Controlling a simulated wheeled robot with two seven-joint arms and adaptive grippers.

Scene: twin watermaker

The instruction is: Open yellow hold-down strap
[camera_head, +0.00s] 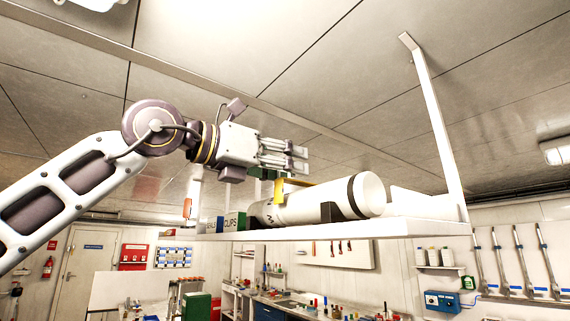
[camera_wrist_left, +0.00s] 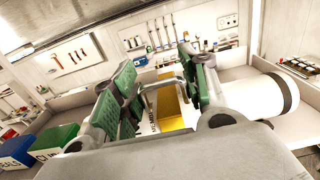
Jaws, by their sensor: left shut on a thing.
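The yellow hold-down strap (camera_head: 290,184) lies over a white cylinder (camera_head: 335,201) on a raised shelf. The strap also shows in the left wrist view (camera_wrist_left: 172,106) between the green-padded fingers. My left gripper (camera_head: 298,159) reaches in from the left above the cylinder and is shut on the strap. The exact contact is partly hidden by the fingers. In the left wrist view, the fingers (camera_wrist_left: 158,88) stand on either side of the strap. The cylinder has a dark band near its right end and rests in a dark cradle. My right gripper is not in view.
The white shelf (camera_head: 350,229) hangs from a white post (camera_head: 436,125) at the right. Green and blue bins (camera_head: 233,222) stand on it left of the cylinder. A workbench (camera_head: 300,306) with small items lies below and beyond. Above the gripper is open room to the ceiling.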

